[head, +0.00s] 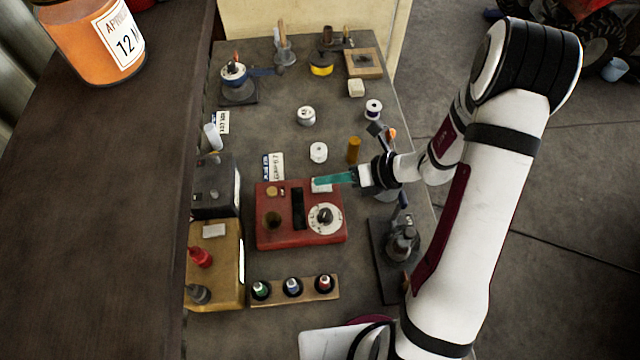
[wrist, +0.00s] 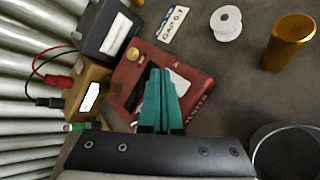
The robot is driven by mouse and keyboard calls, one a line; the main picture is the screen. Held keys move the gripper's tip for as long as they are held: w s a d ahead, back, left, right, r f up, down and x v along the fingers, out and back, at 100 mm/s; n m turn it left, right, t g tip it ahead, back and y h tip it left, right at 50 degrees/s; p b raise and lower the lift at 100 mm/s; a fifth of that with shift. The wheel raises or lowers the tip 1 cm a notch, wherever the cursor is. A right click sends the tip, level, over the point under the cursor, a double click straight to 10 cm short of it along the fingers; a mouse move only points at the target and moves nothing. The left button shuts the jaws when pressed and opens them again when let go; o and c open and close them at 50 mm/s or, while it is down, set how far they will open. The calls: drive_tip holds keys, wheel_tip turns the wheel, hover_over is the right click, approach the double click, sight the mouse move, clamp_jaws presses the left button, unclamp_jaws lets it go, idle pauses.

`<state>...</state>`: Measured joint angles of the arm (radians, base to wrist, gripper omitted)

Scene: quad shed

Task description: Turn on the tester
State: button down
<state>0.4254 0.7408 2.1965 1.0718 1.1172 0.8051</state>
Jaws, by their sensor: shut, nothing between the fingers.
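The tester appears to be the red box (head: 280,236) on the bench, with a dark slot (head: 298,208), a brass knob (head: 272,191), a dark round socket and a white dial with a dark knob (head: 325,216). The red box also shows in the wrist view (wrist: 195,73). My gripper (head: 318,181) has teal fingers, shut and empty, over the far right edge of the box beside a white label. In the wrist view the shut fingers (wrist: 161,72) hide part of the box's top, including the dial. I cannot tell whether they touch it.
A black box (head: 214,190) and a yellow box (head: 212,270) with red and black plugs stand left. A rack (head: 294,290) of several coloured pieces lies in front. An amber cylinder (head: 353,149) and a white spool (head: 318,152) stand behind. A dark stand (head: 400,245) is right.

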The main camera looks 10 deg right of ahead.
sight(331, 189)
drive_tip(key=shift+f, duration=0.1)
idle(0.3)
drive_tip(key=shift+f, duration=0.3)
drive_tip(key=shift+a+f, duration=0.1)
drive_tip(key=shift+f, duration=0.1)
idle(0.5)
drive_tip(key=shift+r, duration=0.6)
drive_tip(key=shift+d+r, duration=0.25)
drive_tip(key=shift+r, duration=1)
drive_tip(key=shift+d+r, duration=0.2)
drive_tip(key=shift+r, duration=1.05)
